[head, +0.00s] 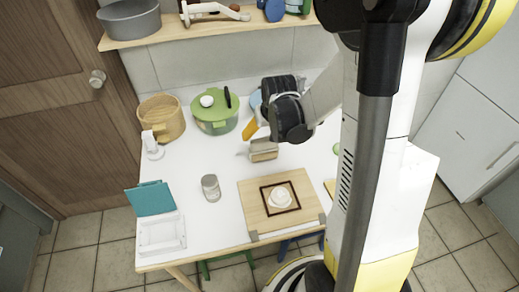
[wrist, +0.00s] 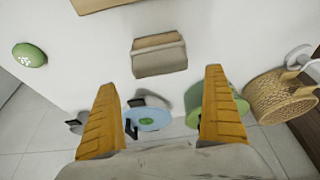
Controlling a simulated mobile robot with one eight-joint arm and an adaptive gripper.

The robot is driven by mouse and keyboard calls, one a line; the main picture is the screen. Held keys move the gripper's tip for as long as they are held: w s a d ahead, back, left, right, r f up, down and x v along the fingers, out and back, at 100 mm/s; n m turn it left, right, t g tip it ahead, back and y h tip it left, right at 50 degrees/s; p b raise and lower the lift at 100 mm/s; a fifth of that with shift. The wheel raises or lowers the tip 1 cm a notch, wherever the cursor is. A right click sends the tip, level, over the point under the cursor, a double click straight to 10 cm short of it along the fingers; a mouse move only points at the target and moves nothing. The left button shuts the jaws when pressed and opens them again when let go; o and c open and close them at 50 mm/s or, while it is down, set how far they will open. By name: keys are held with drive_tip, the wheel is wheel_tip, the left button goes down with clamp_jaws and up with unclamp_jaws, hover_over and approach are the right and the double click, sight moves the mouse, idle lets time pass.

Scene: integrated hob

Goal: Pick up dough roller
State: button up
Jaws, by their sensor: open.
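A short beige and brown block-like thing (head: 263,150) lies on the white table, below my gripper in the head view. It may be the dough roller; I cannot tell for sure. It also shows in the wrist view (wrist: 158,56), beyond the fingertips and roughly between them sideways. My gripper (wrist: 160,82) is open, with its two yellow fingers wide apart and nothing between them. In the head view my gripper (head: 251,130) is just behind and above the block, one yellow finger showing and the other hidden.
A green pot (head: 214,112) and a woven basket (head: 162,118) stand at the back left. A blue round thing (wrist: 148,117) lies near my gripper. A shelf (head: 175,30) overhangs behind.

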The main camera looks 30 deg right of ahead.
sight(264, 139)
drive_tip(key=b+x, duration=0.3)
drive_tip(key=x, duration=0.2)
drive_tip(key=shift+f, duration=0.45)
drive_tip(key=shift+r, duration=0.1)
drive_tip(key=c, duration=1)
